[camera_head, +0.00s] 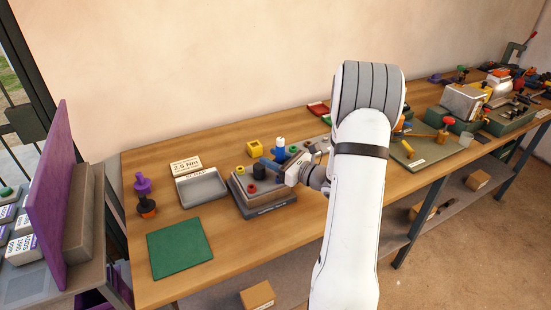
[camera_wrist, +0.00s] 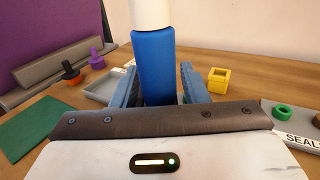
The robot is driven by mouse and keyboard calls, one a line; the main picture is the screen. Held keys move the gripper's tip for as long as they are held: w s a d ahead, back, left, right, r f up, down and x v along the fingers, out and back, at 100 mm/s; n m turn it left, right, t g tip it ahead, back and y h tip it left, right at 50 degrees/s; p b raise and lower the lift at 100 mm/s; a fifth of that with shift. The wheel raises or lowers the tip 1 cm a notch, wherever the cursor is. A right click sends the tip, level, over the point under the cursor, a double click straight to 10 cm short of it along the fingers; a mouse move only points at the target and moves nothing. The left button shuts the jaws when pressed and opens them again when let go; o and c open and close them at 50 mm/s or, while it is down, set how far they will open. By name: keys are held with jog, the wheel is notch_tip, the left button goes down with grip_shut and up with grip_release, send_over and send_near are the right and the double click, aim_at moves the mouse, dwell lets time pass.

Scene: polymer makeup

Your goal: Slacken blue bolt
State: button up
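A tall blue cylinder with a white upper part, which I take to be the blue bolt (camera_wrist: 153,68), stands upright in the middle of the wrist view. It also shows in the head view (camera_head: 280,155), at the back right of a dark grey block fixture (camera_head: 268,207). My gripper (camera_wrist: 160,88) has blue-grey fingers on either side of the cylinder's lower part. In the head view my gripper (camera_head: 270,165) reaches over the fixture from the right. Whether the fingers press on the cylinder is not clear. The cylinder's foot is hidden by the gripper body in the wrist view.
Red (camera_head: 252,188), black (camera_head: 259,171) and green (camera_head: 293,149) pieces are around the fixture. A yellow block (camera_head: 254,148) stands behind. Bare table lies in front.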

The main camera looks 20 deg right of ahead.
grip_shut()
jog(key=shift+s+a+n+g+y, duration=0.1)
jog(key=shift+a+n+g+y, duration=0.05)
jog(key=shift+n+g+y, duration=0.9)
jog(key=shift+y, duration=0.35)
jog(key=shift+s+a+n+g+y, duration=0.15)
jog(key=shift+n+g+y, duration=0.7)
jog(key=shift+y, duration=0.05)
jog(key=shift+n+g+y, duration=0.7)
jog(key=shift+g, duration=0.2)
jog(key=shift+s+a, duration=0.1)
jog(key=shift+s, duration=0.05)
jog(key=shift+n+g, duration=0.3)
jog(key=shift+g, duration=0.1)
